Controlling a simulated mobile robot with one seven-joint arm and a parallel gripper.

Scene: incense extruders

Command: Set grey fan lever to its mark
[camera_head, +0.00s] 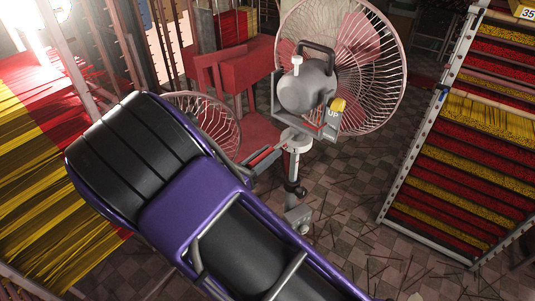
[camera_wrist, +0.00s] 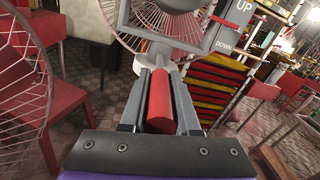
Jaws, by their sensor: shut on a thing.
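The grey fan (camera_head: 308,90) stands upright on a pole, with a round wire cage. Its lever (camera_wrist: 160,100) shows as a red cylindrical grip that sticks out from the fan's pale neck (camera_head: 298,139). My gripper (camera_head: 272,155) is shut on this red grip. In the wrist view, my gripper's (camera_wrist: 160,72) two grey fingers lie along both sides of the grip. A grey plate (camera_wrist: 216,37) with UP, DOWN and a short red mark (camera_wrist: 225,22) between them is above and right of the lever. The lever's inner end is partly hidden.
A second wire fan cage (camera_head: 205,118) is just left of my gripper. A red chair (camera_head: 215,75) stands behind. A rack of red and yellow incense (camera_head: 470,130) is on the right. Loose sticks lie on the checkered floor (camera_head: 345,235).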

